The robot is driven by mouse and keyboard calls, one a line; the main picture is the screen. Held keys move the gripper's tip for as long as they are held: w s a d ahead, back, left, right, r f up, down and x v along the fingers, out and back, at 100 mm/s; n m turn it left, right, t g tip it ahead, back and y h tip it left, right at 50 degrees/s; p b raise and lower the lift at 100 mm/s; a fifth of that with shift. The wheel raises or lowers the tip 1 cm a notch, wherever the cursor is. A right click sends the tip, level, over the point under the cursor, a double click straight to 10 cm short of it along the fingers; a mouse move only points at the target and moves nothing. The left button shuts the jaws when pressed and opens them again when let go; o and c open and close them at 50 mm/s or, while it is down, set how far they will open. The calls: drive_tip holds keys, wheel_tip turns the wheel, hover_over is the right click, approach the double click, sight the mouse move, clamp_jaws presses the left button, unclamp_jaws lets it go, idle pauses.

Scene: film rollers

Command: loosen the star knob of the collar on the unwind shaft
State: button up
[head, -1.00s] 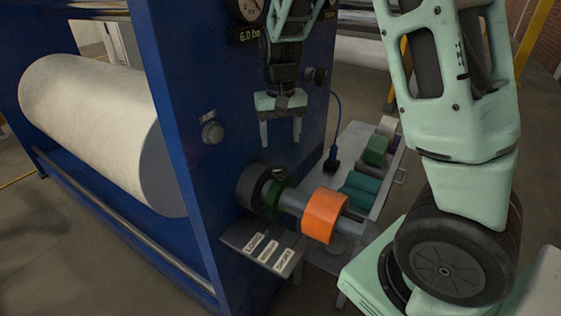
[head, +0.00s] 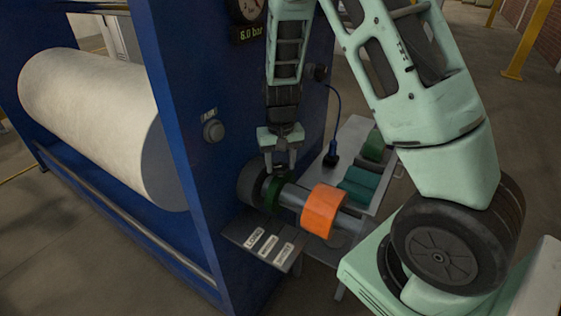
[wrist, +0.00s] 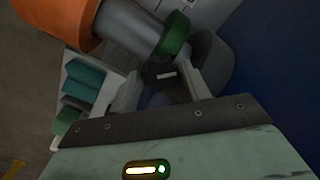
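The unwind shaft (head: 292,194) is a grey bar sticking out from the blue machine frame. A green collar (head: 273,194) sits around it near the frame, between a dark grey hub (head: 252,184) and an orange roll (head: 323,211). In the wrist view the green collar (wrist: 175,35) has a dark knob (wrist: 160,73) with a pale mark on it. My gripper (head: 281,170) points down just above the collar. Its fingers (wrist: 161,88) are apart, one on each side of the knob. I cannot tell whether either finger touches it. The knob is hard to make out in the head view.
A label plate (head: 265,243) juts out below the shaft. A large white roll (head: 95,120) fills the machine's left side. A gauge reading 6.0 bar hangs above.

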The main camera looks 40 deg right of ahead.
drive_tip(key=c, duration=0.5)
drive_tip(key=shift+n+b, duration=0.3)
drive_tip(key=shift+n, duration=0.1)
drive_tip(key=n+b, duration=0.2)
drive_tip(key=n, duration=0.1)
drive_tip(key=shift+n, duration=0.3)
drive_tip(key=shift+w+r+n+b, duration=0.1)
drive_tip(key=shift+n+b, duration=0.7)
drive_tip(key=shift+n, duration=1.6)
drive_tip(key=o, duration=1)
drive_tip(key=shift+r, duration=0.1)
